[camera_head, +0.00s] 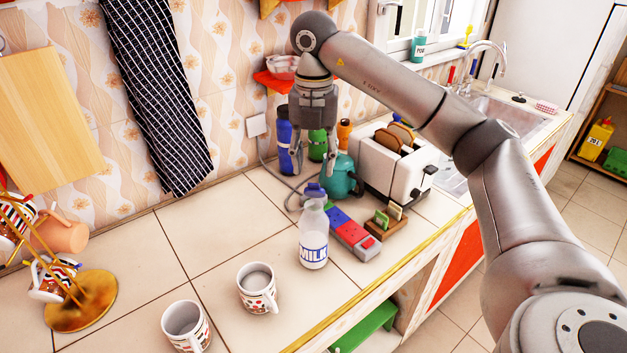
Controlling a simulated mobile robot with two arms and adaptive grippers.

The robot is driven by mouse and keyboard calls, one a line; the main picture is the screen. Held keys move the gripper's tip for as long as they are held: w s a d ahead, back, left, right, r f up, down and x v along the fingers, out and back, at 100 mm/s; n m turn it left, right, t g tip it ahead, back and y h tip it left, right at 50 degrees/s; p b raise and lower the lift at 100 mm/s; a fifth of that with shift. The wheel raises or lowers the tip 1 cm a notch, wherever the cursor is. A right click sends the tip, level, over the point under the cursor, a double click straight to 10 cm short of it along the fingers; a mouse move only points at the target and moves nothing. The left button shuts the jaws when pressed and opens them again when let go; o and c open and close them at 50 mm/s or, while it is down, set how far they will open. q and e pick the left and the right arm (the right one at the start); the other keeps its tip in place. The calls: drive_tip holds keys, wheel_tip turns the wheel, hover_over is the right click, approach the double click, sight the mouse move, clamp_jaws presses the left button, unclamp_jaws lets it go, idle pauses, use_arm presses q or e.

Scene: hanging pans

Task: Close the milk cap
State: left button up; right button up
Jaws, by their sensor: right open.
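The milk bottle (314,240) stands upright on the tiled counter. It is clear with white contents and a blue "MILK" label. A blue cap (314,191) shows at its top; I cannot tell whether it is seated or tilted open. My right gripper (315,168) points down with its fingers apart, just above the cap in the picture. It holds nothing, and its distance in depth from the cap is unclear. My left gripper is out of view.
A teal pot (341,178), a toaster (388,168) and a red-and-blue block (352,234) crowd the bottle's right and back. Two mugs (257,287) (186,326) stand in front left.

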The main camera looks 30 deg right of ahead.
sight(314, 190)
drive_tip(key=shift+f+p, duration=0.5)
drive_tip(key=shift+f, duration=2.15)
drive_tip(key=shift+c, duration=0.4)
clamp_jaws()
